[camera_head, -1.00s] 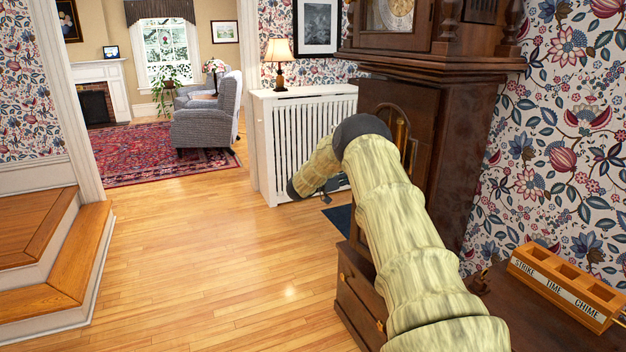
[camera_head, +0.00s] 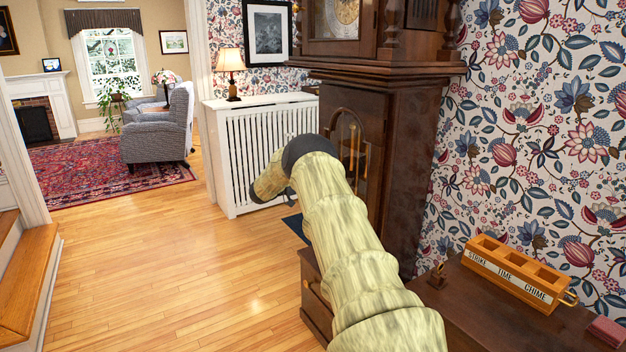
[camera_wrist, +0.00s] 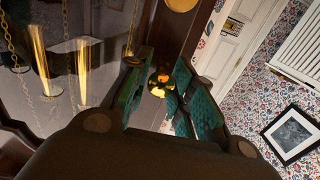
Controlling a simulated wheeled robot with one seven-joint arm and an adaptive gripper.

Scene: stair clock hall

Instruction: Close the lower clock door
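The tall dark wood clock (camera_head: 418,150) stands right of centre in the head view. Its lower door (camera_head: 374,120) has an arched glass pane, partly hidden behind my arm; how far the door stands open is hard to tell there. In the wrist view, the door's glass (camera_wrist: 100,25) shows brass weights and chains at left. A round brass knob (camera_wrist: 160,82) sits between the green-padded fingers of my gripper (camera_wrist: 162,97). The fingers are apart, one on each side of the knob, with visible gaps. In the head view my arm hides most of the gripper.
A white radiator cover (camera_head: 262,150) with a lamp (camera_head: 231,70) stands left of the clock. A dark table (camera_head: 470,310) with a wooden labelled box (camera_head: 515,270) is at the lower right. Wooden steps (camera_head: 25,285) are at left.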

